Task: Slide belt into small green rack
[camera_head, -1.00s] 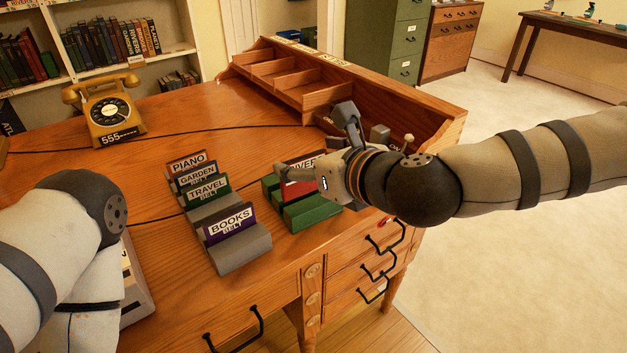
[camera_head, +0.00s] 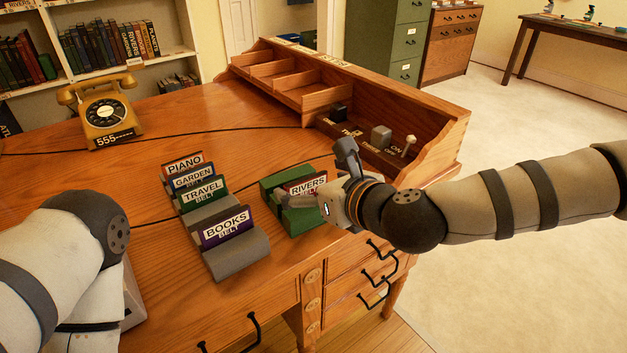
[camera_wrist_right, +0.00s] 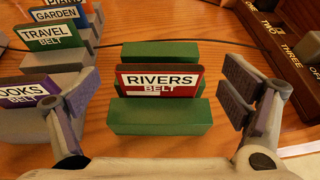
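The red card labelled RIVERS BELT (camera_head: 307,185) stands upright in the small green rack (camera_head: 273,190), with a green block in front of it and another behind. In the right wrist view the card (camera_wrist_right: 160,80) sits level in the rack (camera_wrist_right: 160,118), roughly centred. My right gripper (camera_head: 331,180) is around the rack, with one finger on each side. In the wrist view its fingers (camera_wrist_right: 160,98) are wide apart and do not touch the card. My left arm is at the left edge; its gripper does not show.
A grey rack (camera_head: 243,263) left of the green one holds the PIANO, GARDEN, TRAVEL and BOOKS cards. A yellow telephone (camera_head: 102,112) stands at the back left. A wooden organiser with switches (camera_head: 381,137) lines the desk's right side.

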